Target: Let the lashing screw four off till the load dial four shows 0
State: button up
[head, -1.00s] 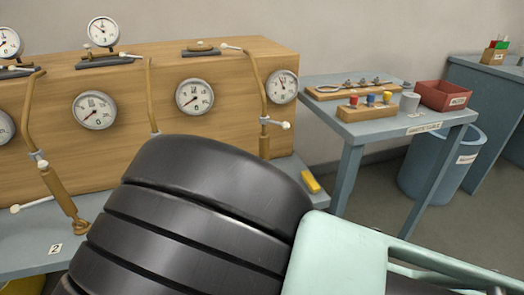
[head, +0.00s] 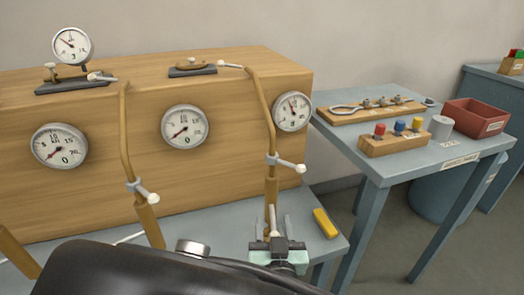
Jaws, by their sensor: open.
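Lashing screw four (head: 271,190), which I take to be the rightmost one, is a tan rod and barrel with a white-knobbed handle (head: 290,165) sticking out to the right. Its number label is not visible. Load dial four (head: 292,112) is the round white gauge at the right end of the wooden box; its needle points up and slightly left, off the lower part of the scale. My gripper (head: 272,222) is open, pale green with grey fingers, at the foot of that screw, below the handle. I cannot tell whether the fingers are around the barrel or in front of it.
Another screw (head: 147,215) with a white knob stands to the left, with dials (head: 185,127) and (head: 60,146) on the wooden box (head: 110,200). A yellow block (head: 325,223) lies right of my gripper. A side table (head: 400,165) holds coloured pegs and a red bin (head: 475,117).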

grip_shut()
jog(key=shift+a, duration=0.1)
